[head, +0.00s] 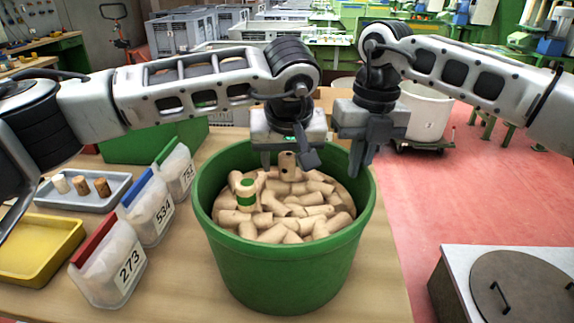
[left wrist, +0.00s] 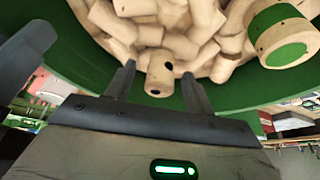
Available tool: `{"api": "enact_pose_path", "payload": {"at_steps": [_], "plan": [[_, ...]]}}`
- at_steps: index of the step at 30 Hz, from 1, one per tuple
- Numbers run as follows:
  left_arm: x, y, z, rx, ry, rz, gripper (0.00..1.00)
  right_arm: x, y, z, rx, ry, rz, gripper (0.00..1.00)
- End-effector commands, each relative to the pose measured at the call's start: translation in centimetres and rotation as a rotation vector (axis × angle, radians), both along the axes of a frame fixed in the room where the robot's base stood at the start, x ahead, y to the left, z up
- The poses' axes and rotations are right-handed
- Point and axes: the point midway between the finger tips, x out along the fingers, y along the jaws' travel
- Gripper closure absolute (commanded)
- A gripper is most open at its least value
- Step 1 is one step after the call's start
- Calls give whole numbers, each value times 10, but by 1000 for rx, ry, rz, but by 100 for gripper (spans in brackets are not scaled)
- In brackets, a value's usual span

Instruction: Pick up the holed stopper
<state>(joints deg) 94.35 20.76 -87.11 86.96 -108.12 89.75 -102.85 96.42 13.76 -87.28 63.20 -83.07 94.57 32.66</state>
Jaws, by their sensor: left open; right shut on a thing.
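The holed stopper (head: 288,167) is a pale cork with small dark holes, at the far side of the pile in the green tub (head: 285,262). In the left wrist view the holed stopper (left wrist: 159,76) lies between the two fingers of my left gripper (left wrist: 160,88), with a gap on the right side. My left gripper (head: 287,157) is open above the tub's far part. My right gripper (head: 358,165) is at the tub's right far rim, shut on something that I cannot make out.
Plain corks and a green-banded stopper (head: 245,194) fill the tub. Clear bins (head: 110,272) numbered 273, 534 and 753 stand left. A grey tray (head: 83,196) holds 3 corks beside a yellow tray (head: 38,250). A white bin (head: 428,110) stands behind on the floor.

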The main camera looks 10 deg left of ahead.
Motion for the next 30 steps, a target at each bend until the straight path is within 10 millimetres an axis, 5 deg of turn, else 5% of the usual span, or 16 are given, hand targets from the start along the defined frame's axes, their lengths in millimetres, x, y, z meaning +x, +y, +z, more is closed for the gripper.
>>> {"api": "enact_pose_path", "payload": {"at_steps": [5, 11, 22, 30], "plan": [[0, 0, 0, -1, -1, 0, 47, 1, 0, 2, 2, -3, -2, 100], [0, 0, 0, -1, -1, 0, 94, 1, 0, 2, 2, -3, -2, 100], [0, -1, 8, -2, -3, 0, 94, 1, 0, 2, 2, -3, -1, 100], [1, -1, 60, -2, -5, 1, 94, 1, 0, 2, 3, -3, -1, 100]]}}
